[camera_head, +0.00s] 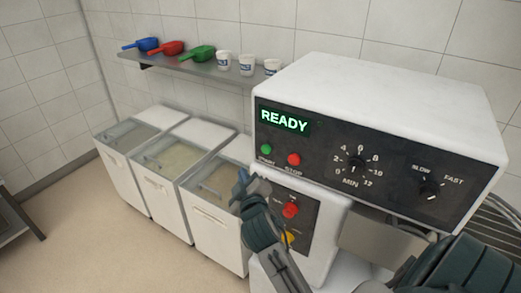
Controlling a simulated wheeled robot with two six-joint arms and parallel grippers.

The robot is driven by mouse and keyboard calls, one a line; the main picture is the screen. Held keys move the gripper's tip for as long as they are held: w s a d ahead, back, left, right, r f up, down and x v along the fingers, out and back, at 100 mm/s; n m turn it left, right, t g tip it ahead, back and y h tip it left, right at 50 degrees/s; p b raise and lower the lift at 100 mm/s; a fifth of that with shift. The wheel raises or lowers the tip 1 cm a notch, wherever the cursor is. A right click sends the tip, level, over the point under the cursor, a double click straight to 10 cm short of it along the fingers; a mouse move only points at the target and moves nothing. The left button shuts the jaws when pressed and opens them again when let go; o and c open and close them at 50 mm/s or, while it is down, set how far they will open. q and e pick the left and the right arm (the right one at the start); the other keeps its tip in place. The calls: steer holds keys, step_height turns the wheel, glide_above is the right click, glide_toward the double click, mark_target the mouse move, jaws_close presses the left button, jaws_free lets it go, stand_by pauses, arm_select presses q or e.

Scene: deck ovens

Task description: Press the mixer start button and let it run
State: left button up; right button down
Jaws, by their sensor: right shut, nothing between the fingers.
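The white mixer (390,90) fills the right side, with a dark control panel and a display (284,121) lit green with READY. The green start button (266,149) is on the panel's left, with the red stop button (294,159) to its right. My right gripper (244,183) is shut and empty. In the picture its tips are below and left of the start button, with a visible gap from it. Both buttons are uncovered. My left gripper is not in view.
The panel also has a minute dial (356,164) and a speed dial (429,190). A red knob (290,210) sits on a lower plate beside my right gripper. White ingredient bins (213,222) stand left; a wall shelf (190,68) holds scoops and tubs.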

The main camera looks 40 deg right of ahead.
mark_target(266, 150)
steer(key=w+d, duration=0.3)
steer(key=d, duration=0.5)
steer(key=shift+w+b, duration=0.15)
steer(key=shift+b, duration=0.3)
steer(key=shift+d, duration=0.2)
stand_by(1.7)
steer(key=shift+w+d, duration=0.2)
steer(key=shift+d, duration=0.1)
steer(key=shift+w+d, duration=0.15)
steer(key=shift+d, duration=0.25)
stand_by(0.7)
steer(key=shift+a, duration=0.1)
steer(key=shift+s+a+p, duration=0.35)
steer(key=shift+a+p, duration=0.05)
steer(key=shift+a, duration=0.3)
steer(key=shift+f, duration=0.1)
